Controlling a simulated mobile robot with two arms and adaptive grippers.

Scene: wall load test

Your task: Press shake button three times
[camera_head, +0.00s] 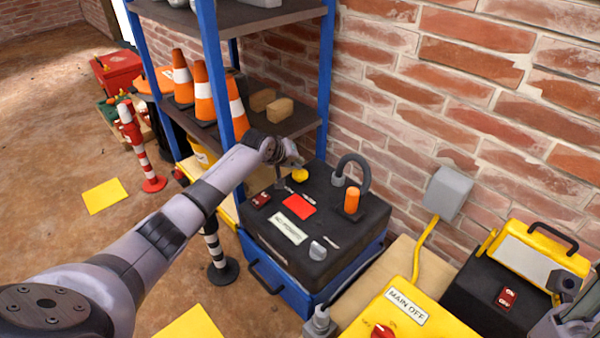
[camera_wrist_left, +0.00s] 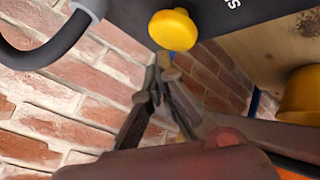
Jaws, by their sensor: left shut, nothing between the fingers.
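A black control box (camera_head: 340,240) sits on a blue case by the brick wall. A round yellow button (camera_head: 300,175) is on its top, at the far side; it also shows large in the left wrist view (camera_wrist_left: 172,29). A label beside it is cut off, with only an "s" readable. My left gripper (camera_head: 292,160) is shut and empty, just above and behind the yellow button. In the left wrist view its fingertips (camera_wrist_left: 163,62) are close to the button's edge; I cannot tell whether they touch.
The box top also carries an orange cylinder (camera_head: 351,200), a red square (camera_head: 299,206), a red switch (camera_head: 261,200) and a grey knob (camera_head: 318,250). A blue-framed shelf (camera_head: 207,60) with cones stands behind. A yellow "MAIN OFF" box (camera_head: 400,318) is at the front right.

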